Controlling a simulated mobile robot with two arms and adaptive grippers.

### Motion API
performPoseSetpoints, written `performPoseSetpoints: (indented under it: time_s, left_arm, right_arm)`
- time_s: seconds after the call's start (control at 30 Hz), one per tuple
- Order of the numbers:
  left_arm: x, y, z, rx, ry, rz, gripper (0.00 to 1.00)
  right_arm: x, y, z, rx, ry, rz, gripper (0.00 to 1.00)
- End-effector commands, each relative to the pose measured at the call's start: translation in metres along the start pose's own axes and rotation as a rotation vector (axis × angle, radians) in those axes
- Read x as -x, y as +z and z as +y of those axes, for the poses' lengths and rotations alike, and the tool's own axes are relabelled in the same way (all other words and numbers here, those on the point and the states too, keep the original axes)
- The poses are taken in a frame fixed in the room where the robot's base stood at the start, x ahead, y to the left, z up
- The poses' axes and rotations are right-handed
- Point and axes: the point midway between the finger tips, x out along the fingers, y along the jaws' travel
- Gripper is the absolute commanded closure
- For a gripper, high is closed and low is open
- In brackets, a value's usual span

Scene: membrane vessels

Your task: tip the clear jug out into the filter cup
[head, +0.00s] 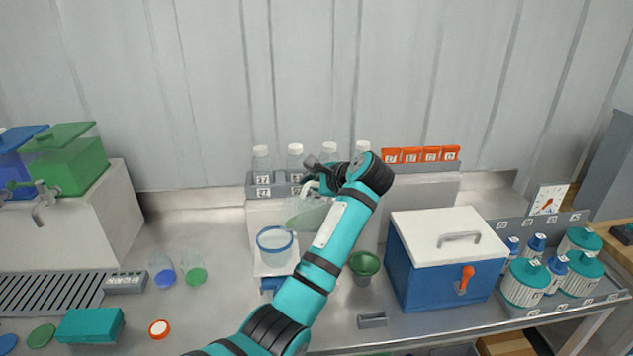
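The clear jug (303,213), pale and see-through, hangs tilted in the air near the middle of the head view. My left gripper (318,178) is at its handle and appears shut on it; the arm partly hides the grip. A clear cup with a blue rim (275,244), which looks like the filter cup, stands on a small white stand below and slightly left of the jug. I cannot make out any liquid stream between them. My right gripper is not in view.
A green cup (364,265) stands right of my arm, beside a blue box with a white lid (446,260). Bottles (262,163) line the rack behind. Two small jars (194,268) and an orange-rimmed lid (159,329) lie left. The counter's left middle is fairly clear.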

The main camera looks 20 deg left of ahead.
Motion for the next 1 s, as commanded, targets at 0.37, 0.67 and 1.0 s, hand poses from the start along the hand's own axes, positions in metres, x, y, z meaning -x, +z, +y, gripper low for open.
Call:
performPoseSetpoints:
  time_s: [0.37,0.67,1.0]
  left_arm:
    - [0.004,0.024,-0.006,0.146,-0.005,0.096,1.00]
    - [0.003,0.036,-0.003,0.250,-0.003,0.170,1.00]
    - [0.003,0.052,-0.003,0.357,-0.005,0.243,1.00]
  right_arm:
    - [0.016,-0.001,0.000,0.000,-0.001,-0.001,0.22]
    - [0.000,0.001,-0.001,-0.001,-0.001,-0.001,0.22]
    - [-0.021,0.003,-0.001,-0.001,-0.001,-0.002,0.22]
